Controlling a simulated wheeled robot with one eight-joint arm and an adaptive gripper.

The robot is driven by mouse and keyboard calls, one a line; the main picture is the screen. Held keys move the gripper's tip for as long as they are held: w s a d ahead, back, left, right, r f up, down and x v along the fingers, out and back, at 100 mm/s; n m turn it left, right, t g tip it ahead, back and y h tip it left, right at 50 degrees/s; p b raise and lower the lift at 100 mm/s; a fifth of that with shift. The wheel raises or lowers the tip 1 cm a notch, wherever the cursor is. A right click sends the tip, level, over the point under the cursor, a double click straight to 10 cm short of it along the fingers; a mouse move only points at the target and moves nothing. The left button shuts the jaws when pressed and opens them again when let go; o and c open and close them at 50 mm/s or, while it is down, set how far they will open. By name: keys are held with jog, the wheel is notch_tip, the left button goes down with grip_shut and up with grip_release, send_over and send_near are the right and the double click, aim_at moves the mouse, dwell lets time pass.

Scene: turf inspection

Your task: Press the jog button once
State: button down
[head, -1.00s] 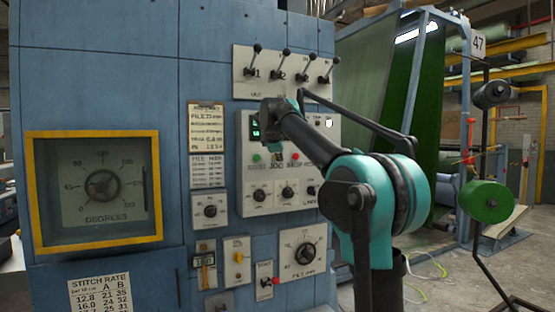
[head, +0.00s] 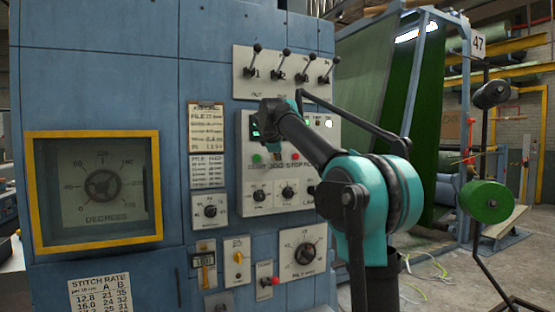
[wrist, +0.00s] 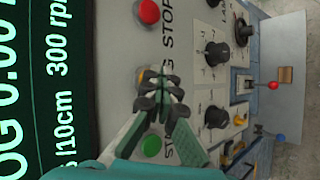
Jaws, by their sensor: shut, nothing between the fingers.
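The control panel (head: 243,204) carries a row of buttons above the labels START, JOG and STOP. In the wrist view, turned sideways, the red stop button (wrist: 148,12) is at the top and the green start button (wrist: 152,146) is lower down. In the head view my wrist hides part of the panel and the fingers are not clear.
A lit green display (wrist: 40,85) is beside the buttons. Several black knobs (wrist: 216,54) and a red-tipped lever (wrist: 272,85) are on the other side. Several levers (head: 277,75) stick out above the panel. A yellow-framed dial (head: 102,187) is at the left.

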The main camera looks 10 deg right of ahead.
dwell(0.5)
jog(key=shift+s+d, duration=0.25)
jog(key=shift+s, duration=0.6)
jog(key=s, duration=0.1)
jog(key=s+d, duration=0.1)
jog(key=s, duration=0.2)
jog(key=shift+s+d, duration=0.25)
jog(key=shift+s, duration=0.15)
